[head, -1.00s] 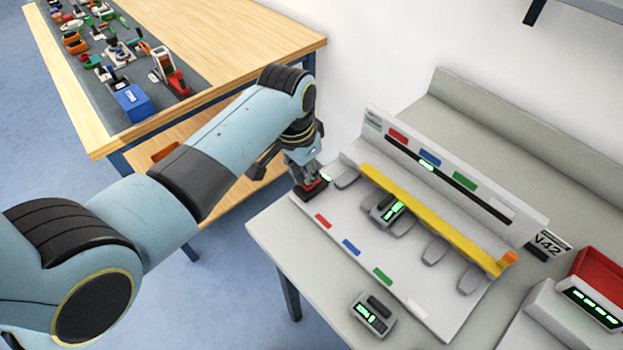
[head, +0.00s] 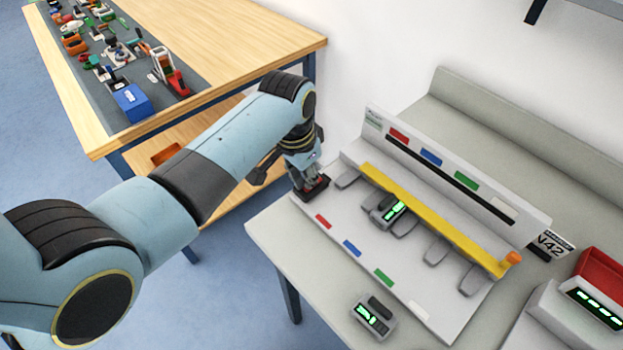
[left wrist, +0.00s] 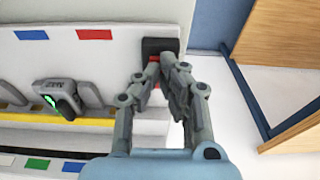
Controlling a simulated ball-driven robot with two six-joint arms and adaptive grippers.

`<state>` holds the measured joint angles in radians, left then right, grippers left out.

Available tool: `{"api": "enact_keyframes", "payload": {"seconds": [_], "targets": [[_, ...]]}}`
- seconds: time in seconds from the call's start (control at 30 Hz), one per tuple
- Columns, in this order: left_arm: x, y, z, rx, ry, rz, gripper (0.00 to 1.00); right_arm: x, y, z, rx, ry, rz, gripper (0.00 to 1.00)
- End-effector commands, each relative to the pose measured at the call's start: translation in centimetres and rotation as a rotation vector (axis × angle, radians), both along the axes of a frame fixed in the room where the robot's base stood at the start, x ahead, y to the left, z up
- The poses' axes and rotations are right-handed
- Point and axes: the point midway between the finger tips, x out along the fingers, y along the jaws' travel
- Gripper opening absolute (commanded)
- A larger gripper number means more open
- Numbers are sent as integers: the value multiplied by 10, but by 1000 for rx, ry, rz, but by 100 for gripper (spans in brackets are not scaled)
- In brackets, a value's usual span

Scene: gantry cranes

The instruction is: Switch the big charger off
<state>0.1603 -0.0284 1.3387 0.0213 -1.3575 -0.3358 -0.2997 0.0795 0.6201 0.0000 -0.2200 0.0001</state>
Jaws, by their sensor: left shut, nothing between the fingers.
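The big charger (head: 335,225) is a pale sloped unit with a raised back panel, grey slots and a yellow bar (head: 430,220). Its black switch housing (left wrist: 160,46) with a red part sits at the charger's left corner in the head view. My left gripper (head: 312,188) is shut and empty, its tips at the switch; in the left wrist view the gripper (left wrist: 163,70) partly covers the red part, so the rocker's position is hidden. The dark strip on the back panel shows no green light. My right gripper is out of view.
A handheld device (head: 387,211) with a green display sits in one slot. Another (head: 373,317) lies on the table in front. A smaller lit unit (head: 590,310) with a red bin is at right. A wooden bench (head: 240,40) with tools stands at back left.

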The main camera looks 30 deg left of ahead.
Motion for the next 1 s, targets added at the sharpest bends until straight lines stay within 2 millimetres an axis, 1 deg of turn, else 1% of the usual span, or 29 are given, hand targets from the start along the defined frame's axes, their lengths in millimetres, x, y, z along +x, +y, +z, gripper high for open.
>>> {"api": "enact_keyframes", "payload": {"seconds": [0.13,0.4,0.5,0.8,1.0], "targets": [[0,0,5,0,0,0,0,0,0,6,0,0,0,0],[0,0,29,0,0,0,0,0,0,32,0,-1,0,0],[1,0,33,0,-3,0,0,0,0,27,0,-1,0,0],[0,0,59,-1,-2,0,0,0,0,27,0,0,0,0],[0,0,70,0,-1,0,0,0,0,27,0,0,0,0]]}}
